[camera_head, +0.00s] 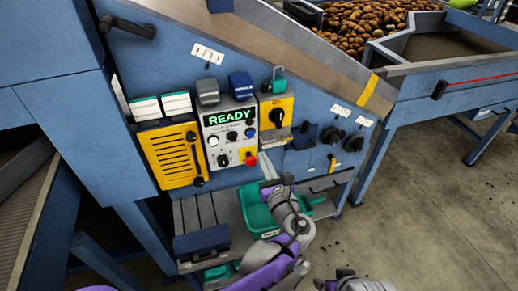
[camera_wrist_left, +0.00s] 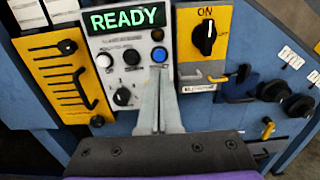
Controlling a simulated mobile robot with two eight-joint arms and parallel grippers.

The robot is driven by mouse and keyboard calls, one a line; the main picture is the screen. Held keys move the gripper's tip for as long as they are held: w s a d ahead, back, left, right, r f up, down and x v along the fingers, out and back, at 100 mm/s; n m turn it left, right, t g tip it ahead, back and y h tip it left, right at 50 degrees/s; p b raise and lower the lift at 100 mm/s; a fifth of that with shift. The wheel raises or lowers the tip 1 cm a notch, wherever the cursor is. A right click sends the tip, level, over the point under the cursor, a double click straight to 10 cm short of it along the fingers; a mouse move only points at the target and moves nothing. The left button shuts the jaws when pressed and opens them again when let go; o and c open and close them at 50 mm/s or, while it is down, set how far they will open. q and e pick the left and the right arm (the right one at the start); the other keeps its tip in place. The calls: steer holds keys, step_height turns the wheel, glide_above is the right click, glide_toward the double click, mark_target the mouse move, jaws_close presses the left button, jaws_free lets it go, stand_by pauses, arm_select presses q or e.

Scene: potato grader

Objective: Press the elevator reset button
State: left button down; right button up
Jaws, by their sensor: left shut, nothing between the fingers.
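The control panel (camera_head: 228,135) has a lit green READY display (camera_head: 230,117), which also shows in the left wrist view (camera_wrist_left: 124,18). Below the display in the left wrist view are a white button (camera_wrist_left: 104,60), a black button (camera_wrist_left: 131,57) and a blue button (camera_wrist_left: 159,54). Their labels are too small to read, so I cannot tell which is the elevator reset. My left gripper (camera_head: 266,166) is shut and empty, in front of the panel's lower right. In the left wrist view its fingertips (camera_wrist_left: 158,78) appear just below the blue button. No contact is visible.
A red mushroom button (camera_head: 251,160) sits low on the panel. A yellow ON switch box (camera_head: 276,112) is to the right, a yellow slotted panel (camera_head: 172,156) to the left. A green crate (camera_head: 257,214) stands on the shelf below. Black knobs (camera_head: 354,143) lie further right.

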arm_select(q)
steer(key=v, duration=0.4)
steer(key=shift+s+d, duration=0.1)
steer(key=shift+s, duration=0.15)
